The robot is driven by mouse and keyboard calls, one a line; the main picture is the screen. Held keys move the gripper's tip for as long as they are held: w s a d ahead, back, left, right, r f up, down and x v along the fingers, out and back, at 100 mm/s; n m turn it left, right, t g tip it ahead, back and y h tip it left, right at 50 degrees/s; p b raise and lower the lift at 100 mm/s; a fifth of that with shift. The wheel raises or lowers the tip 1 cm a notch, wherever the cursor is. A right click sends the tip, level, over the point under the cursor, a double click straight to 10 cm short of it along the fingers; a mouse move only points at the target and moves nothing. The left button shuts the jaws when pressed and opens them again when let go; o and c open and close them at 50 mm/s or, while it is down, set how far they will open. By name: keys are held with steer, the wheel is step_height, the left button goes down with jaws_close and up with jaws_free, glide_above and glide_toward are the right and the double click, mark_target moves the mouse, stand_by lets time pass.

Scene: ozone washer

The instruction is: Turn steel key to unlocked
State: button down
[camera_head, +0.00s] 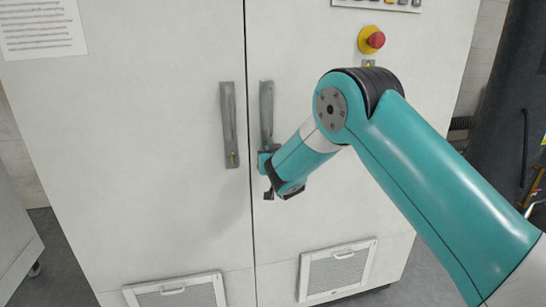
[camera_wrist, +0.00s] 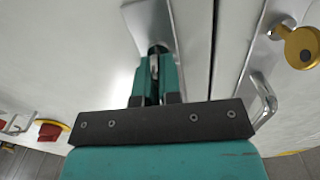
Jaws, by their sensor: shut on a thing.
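The steel key (camera_wrist: 155,64) shows as a small grey metal piece between the teal fingers in the wrist view. My gripper (camera_wrist: 155,80) is shut on it, at the end of a metal handle plate (camera_wrist: 150,22). In the head view my gripper (camera_head: 264,162) is at the lower end of the right door's handle (camera_head: 266,112), and it hides the key there. The fingers cover most of the key, so its turn angle cannot be told.
The left door's handle (camera_head: 229,125) has a brass key (camera_wrist: 302,46) at its lower end, close beside my gripper. A red emergency button (camera_head: 375,40) sits upper right. Vent grilles (camera_head: 336,271) are low on the doors. Both doors look closed.

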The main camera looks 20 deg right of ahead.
steer(key=shift+d+f+m+b, duration=0.2)
steer(key=shift+m+b, duration=2.65)
steer(key=shift+b, duration=1.5)
steer(key=shift+d+f+m+b, duration=0.2)
steer(key=shift+m+b, duration=2.7)
steer(key=shift+b, duration=1.4)
steer(key=shift+d+f+m+b, duration=0.2)
steer(key=shift+m+b, duration=2.65)
steer(key=shift+b, duration=1.5)
steer(key=c, duration=1.3)
jaws_free()
steer(key=shift+r, duration=0.1)
